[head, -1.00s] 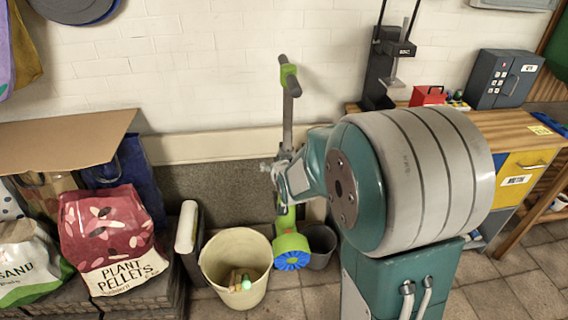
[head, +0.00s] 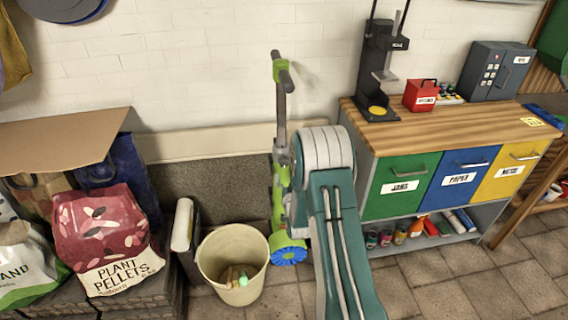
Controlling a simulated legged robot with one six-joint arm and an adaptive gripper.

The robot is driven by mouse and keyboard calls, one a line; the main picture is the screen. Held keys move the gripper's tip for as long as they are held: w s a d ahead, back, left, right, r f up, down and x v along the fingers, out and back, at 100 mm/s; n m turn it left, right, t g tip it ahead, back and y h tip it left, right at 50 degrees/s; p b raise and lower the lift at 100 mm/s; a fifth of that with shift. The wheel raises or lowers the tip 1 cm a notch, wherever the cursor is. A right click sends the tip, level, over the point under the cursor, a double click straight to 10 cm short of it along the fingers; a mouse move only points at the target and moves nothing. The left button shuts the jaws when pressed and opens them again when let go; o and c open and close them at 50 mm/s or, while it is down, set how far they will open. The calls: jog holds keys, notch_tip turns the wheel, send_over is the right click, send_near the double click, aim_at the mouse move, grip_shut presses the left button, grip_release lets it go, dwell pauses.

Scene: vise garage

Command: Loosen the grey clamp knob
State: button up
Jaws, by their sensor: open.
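A green and grey kick scooter (head: 281,185) stands upright against the low wall, with its handlebar (head: 282,68) at the top and a blue-hubbed wheel (head: 289,256) at the bottom. A small grey clamp part (head: 281,157) shows about halfway up its stem. It is too small to make out the knob's shape or how it is turned. My teal and grey arm stands just right of the scooter and overlaps its right side. I cannot make out my gripper; it seems hidden behind my arm, near the stem.
A cream bucket (head: 231,262) with small items stands left of the scooter wheel. A plant pellets bag (head: 103,235) lies further left. At right, a wood-topped cabinet (head: 453,128) with coloured drawers carries a black press (head: 379,65), a red box (head: 420,95) and a grey safe (head: 496,70).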

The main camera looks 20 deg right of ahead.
aim_at(284, 163)
jog(key=x, duration=0.8)
jog(key=shift+w+d+f, duration=0.1)
jog(key=c, duration=1.1)
